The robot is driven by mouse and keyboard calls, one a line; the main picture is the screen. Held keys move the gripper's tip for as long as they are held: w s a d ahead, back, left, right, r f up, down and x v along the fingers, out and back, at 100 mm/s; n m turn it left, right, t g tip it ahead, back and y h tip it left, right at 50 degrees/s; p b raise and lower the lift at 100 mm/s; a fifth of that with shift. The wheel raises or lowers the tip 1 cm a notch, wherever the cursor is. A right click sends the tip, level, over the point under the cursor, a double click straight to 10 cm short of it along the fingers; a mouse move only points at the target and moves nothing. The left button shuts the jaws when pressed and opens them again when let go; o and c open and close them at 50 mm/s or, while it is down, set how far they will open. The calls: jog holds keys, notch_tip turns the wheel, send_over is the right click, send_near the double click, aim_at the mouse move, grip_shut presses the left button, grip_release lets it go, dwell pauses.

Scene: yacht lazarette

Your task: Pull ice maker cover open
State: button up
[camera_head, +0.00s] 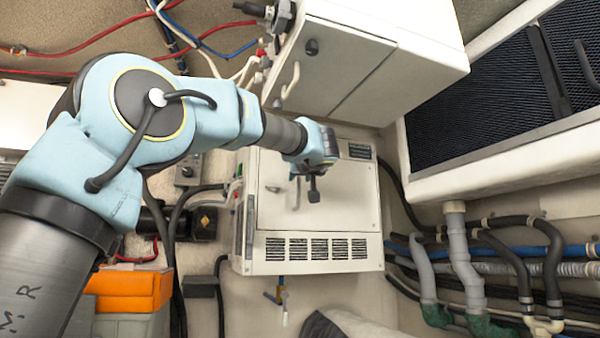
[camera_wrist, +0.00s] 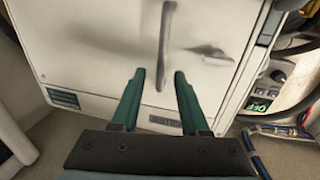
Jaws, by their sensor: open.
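The ice maker is most likely the lower white wall box (camera_head: 330,267), with a row of dark vents below its front cover (camera_head: 340,215). A slim upright handle (camera_head: 297,192) stands out from the cover. In the wrist view, the white cover (camera_wrist: 80,40) fills most of the picture and the grey handle (camera_wrist: 166,45) hangs from the top middle. My gripper (camera_head: 314,192) is in front of the cover, just right of the handle in the head view. In the wrist view its green fingers (camera_wrist: 160,74) are apart and empty, and the handle's end lies between their tips; contact is not clear.
A larger white cabinet (camera_head: 350,65) with its own handle hangs above, close to my arm. A dark mesh panel (camera_head: 480,90) is at upper right. Hoses and pipes (camera_head: 480,260) run at lower right. An orange case (camera_head: 130,288) stands at lower left.

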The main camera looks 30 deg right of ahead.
jog(key=shift+w+d, duration=0.1)
jog(key=shift+w, duration=0.25)
jog(key=shift+c, duration=0.3)
grip_shut()
dwell(1.0)
